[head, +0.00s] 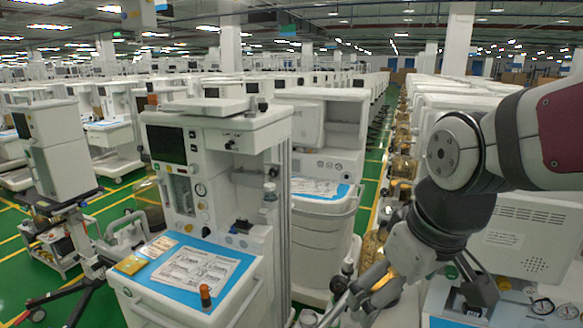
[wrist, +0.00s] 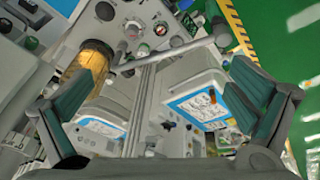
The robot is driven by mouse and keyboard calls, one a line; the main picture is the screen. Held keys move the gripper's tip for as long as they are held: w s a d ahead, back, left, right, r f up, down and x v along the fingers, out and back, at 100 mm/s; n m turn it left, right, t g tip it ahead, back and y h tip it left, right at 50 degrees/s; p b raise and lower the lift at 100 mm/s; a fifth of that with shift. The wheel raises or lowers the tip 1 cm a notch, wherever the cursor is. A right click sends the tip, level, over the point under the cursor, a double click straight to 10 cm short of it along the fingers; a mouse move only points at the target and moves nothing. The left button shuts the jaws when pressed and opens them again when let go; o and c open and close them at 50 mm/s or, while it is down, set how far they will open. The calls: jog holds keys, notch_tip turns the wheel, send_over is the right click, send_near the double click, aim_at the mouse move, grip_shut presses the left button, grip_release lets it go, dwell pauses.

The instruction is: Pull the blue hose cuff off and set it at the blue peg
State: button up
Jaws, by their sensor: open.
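My gripper shows in the wrist view (wrist: 165,85) with its two teal-padded fingers spread wide, open, and nothing is held between them. In the head view its grey fingers hang below the arm at the lower right, pointing down and left, in front of the machines on the right. I cannot make out the blue hose cuff or the blue peg in either view. The fingers and arm hide part of the right-hand machine.
A white anaesthesia cart (head: 215,130) stands left of my arm, with an orange knob (head: 205,293) on its blue-topped shelf. An amber canister (wrist: 85,68) lies behind the left finger in the wrist view. Green floor (wrist: 290,20) shows at the wrist view's upper right.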

jog(key=s+d+r+m+t, duration=0.2)
jog(key=s+d+r+m, duration=0.1)
jog(key=s, duration=0.4)
jog(key=shift+d+m+h+b, duration=0.35)
jog(key=shift+d+m, duration=0.2)
jog(key=shift+m, duration=0.65)
jog(key=shift+r, duration=0.1)
